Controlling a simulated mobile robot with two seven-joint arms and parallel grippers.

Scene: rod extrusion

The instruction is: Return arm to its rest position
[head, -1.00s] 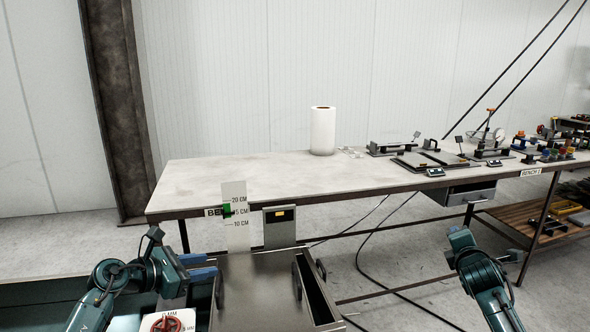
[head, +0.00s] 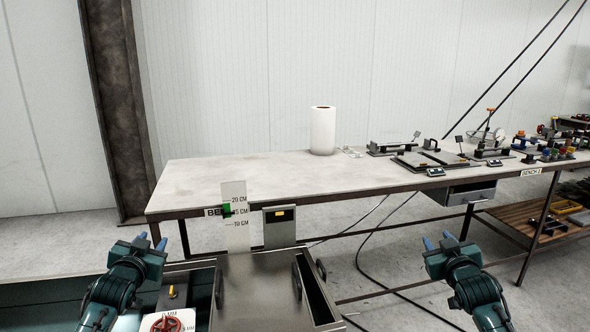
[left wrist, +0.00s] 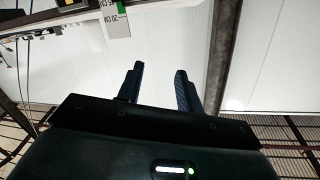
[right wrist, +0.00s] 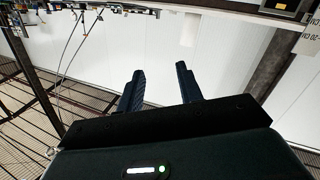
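My left gripper (head: 150,242) is at the lower left of the head view, fingers pointing up and away from me. In the left wrist view its two blue fingers (left wrist: 158,88) stand apart with nothing between them. My right gripper (head: 437,241) is at the lower right of the head view in a similar pose. In the right wrist view its fingers (right wrist: 159,85) are also apart and empty. Both grippers hang in the air in front of the bench (head: 250,178), touching nothing that I can see.
A steel machine with a red knob (head: 166,324) and a centimetre scale (head: 236,205) stands between my arms. A paper roll (head: 323,131) and several small fixtures (head: 430,160) are on the bench. Black cables (head: 365,262) lie on the floor at the right.

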